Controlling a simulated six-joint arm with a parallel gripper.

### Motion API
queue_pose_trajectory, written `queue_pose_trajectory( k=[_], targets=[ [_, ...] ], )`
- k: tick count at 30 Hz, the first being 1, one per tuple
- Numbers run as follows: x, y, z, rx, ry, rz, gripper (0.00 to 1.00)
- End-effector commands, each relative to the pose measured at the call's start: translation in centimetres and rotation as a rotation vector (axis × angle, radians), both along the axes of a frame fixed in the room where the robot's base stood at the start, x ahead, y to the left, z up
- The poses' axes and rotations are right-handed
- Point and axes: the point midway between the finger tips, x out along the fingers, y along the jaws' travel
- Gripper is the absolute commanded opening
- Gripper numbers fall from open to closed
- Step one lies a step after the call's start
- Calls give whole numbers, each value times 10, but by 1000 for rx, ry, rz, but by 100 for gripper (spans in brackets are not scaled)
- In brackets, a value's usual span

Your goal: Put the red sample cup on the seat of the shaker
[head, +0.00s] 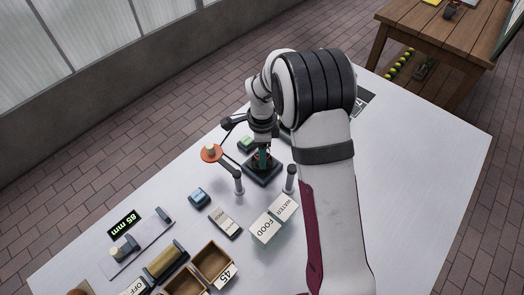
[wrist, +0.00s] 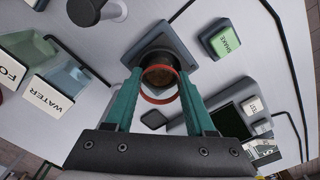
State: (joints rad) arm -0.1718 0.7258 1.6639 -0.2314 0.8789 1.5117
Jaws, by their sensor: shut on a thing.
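The red sample cup (wrist: 160,98) is between the two teal fingers of my gripper (wrist: 160,80) in the wrist view. Its red rim faces the camera and brown contents show inside. The gripper is shut on the cup. The dark square shaker (wrist: 180,45) is just beyond the cup, and its seat is largely hidden by it. In the head view my gripper (head: 263,157) points down over the shaker's dark base (head: 262,178). I cannot tell whether the cup touches the seat.
The green SHAKE button (wrist: 224,42) is beside the shaker. A device with a dark screen and a TEST-like key (wrist: 254,105) lies at right. The table's right side is clear.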

Motion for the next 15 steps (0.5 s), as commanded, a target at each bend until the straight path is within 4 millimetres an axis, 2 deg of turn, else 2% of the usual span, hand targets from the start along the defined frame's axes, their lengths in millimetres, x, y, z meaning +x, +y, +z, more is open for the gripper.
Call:
queue_pose_trajectory(
  k=[15],
  targets=[
    [0, 0, -4, 0, 0, 0, 1]
  ],
)
